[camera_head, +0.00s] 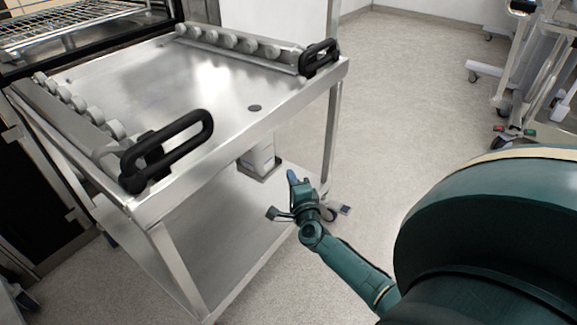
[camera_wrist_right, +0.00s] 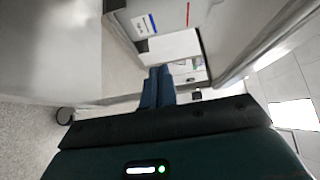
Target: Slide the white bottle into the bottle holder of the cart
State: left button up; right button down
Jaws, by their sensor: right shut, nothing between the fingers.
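The white bottle (camera_head: 258,158) stands under the front edge of the cart's top, in the bottle holder (camera_head: 262,174), a small grey metal bracket around its lower end. The top of the bottle is hidden by the cart's top in the head view. In the right wrist view a pale body with blue and red labels (camera_wrist_right: 150,22), apparently the bottle, lies beyond the fingertips. My right gripper (camera_head: 293,178) is just right of the holder, apart from the bottle. Its blue fingers (camera_wrist_right: 157,80) are together and hold nothing. My left gripper is out of view.
The steel cart (camera_head: 190,85) has rollers along both sides of its top, and two black handles (camera_head: 168,150) (camera_head: 319,57) at the front corners. A lower shelf (camera_head: 215,235) lies beneath. The floor (camera_head: 390,90) to the right is clear. Wheeled equipment (camera_head: 540,75) stands at the far right.

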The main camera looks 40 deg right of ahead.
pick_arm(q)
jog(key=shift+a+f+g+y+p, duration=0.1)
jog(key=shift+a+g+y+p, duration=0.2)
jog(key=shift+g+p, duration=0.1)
pick_arm(e)
jog(key=v, duration=0.6)
jog(key=c, duration=2.1)
grip_release()
